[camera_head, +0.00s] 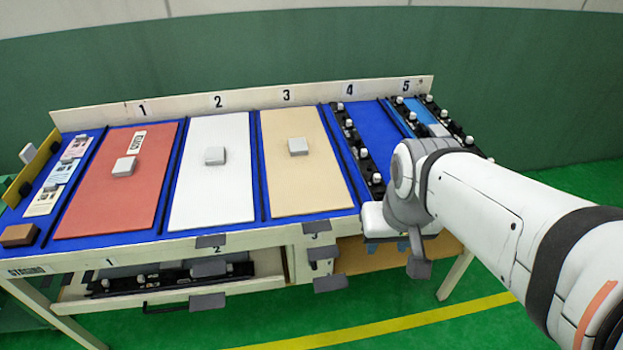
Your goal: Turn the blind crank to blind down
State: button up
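No blind or blind crank is visible in the head view. My arm reaches in from the right. Its white and grey wrist end (400,200) is over the front right edge of the workbench, in front of lanes 4 and 5. A dark grey piece (418,268) hangs below the wrist, in front of the bench edge. I cannot make out two separate fingertips, so whether my gripper is open, shut or holding something does not show. The arm hides part of the bench's right end.
The blue-topped workbench (185,178) has numbered lanes. Red (105,195), white (212,185) and beige (305,185) panels carry small light blocks. Black rails with white clips (358,145) line lane 4. An open drawer (170,285) protrudes below. Green floor (370,305) is clear in front.

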aim_at(313, 265)
jog(key=z, duration=0.1)
jog(key=k, duration=0.9)
jog(key=u, duration=0.3)
